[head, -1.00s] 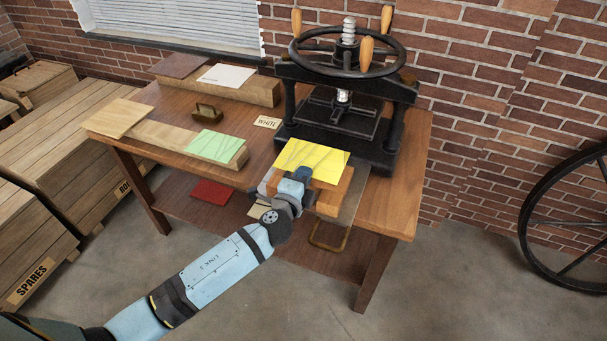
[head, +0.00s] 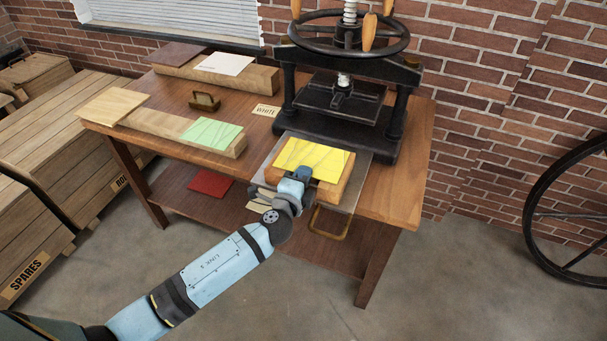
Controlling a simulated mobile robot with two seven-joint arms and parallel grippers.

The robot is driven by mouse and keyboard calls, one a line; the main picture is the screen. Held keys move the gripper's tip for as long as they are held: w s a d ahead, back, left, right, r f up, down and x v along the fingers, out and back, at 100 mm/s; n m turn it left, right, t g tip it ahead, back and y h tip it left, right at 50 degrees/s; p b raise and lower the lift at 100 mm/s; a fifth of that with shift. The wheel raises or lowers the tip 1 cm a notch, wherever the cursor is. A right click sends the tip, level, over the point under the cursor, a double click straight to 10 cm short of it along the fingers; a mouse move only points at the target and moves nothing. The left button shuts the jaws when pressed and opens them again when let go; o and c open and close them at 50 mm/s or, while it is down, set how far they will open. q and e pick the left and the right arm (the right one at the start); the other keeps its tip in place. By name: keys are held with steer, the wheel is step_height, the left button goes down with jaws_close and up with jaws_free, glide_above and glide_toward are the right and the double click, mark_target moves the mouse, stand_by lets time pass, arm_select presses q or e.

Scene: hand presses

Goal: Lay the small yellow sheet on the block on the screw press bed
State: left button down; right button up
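The small yellow sheet (head: 318,155) is over the wooden block (head: 333,193), its edges roughly in line with the block's top. Whether it touches the block all over I cannot tell. The block stands on the flat metal bed (head: 360,170), which sticks out in front of the black screw press (head: 345,125) and has a looped handle (head: 328,223). My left gripper (head: 301,173) is at the sheet's front edge and looks shut on it; the fingertips are small in view. My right gripper is not in view.
A green sheet (head: 212,133) and a pale wooden piece (head: 112,105) lie on a long board at the table's left. A white sheet (head: 225,64) lies on a rear block. A brass-coloured handle piece (head: 204,101) and a "WHITE" card (head: 266,111) sit between.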

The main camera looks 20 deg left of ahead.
arm_select(q)
steer(key=shift+f, duration=0.1)
stand_by(0.4)
stand_by(0.8)
stand_by(0.4)
steer(key=c, duration=1.1)
jaws_free()
steer(key=shift+s+a+b, duration=0.1)
steer(key=shift+s+b, duration=0.35)
steer(key=shift+s, duration=2.8)
